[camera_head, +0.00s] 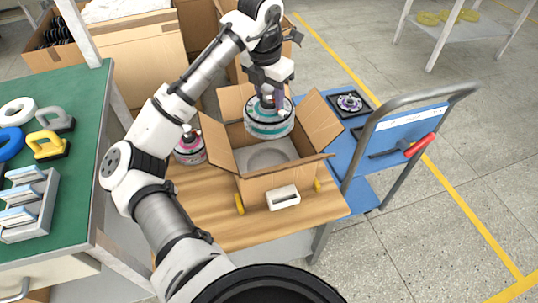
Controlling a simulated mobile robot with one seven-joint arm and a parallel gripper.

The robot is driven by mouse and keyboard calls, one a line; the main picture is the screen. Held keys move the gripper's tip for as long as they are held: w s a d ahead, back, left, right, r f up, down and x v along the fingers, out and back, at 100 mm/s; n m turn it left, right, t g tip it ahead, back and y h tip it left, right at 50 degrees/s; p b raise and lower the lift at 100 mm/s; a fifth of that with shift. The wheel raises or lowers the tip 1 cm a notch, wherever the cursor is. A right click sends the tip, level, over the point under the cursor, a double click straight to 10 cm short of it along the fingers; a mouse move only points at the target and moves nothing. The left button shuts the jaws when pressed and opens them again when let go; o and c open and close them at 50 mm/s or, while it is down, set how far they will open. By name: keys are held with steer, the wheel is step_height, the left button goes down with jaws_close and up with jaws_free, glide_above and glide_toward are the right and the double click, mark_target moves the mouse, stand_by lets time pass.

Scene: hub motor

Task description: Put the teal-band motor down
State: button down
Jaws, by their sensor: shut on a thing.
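The teal-band motor (269,121) is a silver and white round hub with a teal ring around its side. My gripper (268,98) is shut on its top and holds it over an open cardboard box (268,187). The motor appears above the box's far part, near the level of the raised flaps. A round grey shape (267,158) shows inside the box below it. My gripper's fingertips are small and partly hidden by the wrist.
The box stands on a wooden table (222,229). A pink-band motor (190,147) stands left of it, partly behind my arm. A blue cart (386,143) with another motor on a black pad (349,103) is at right. A green workbench (72,145) is at left.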

mark_target(266, 121)
step_height(266, 121, down, 20)
steer(key=shift+r+p, duration=0.2)
steer(key=shift+p, duration=0.1)
stand_by(0.4)
steer(key=c, duration=1.2)
jaws_free()
steer(key=shift+f, duration=0.25)
steer(key=shift+c, duration=0.2)
steer(key=o, duration=0.4)
steer(key=shift+r, duration=0.1)
steer(key=shift+o, duration=0.2)
steer(key=r, duration=0.8)
steer(key=s+a+r, duration=0.1)
steer(key=r, duration=0.3)
steer(key=shift+s+r, duration=0.1)
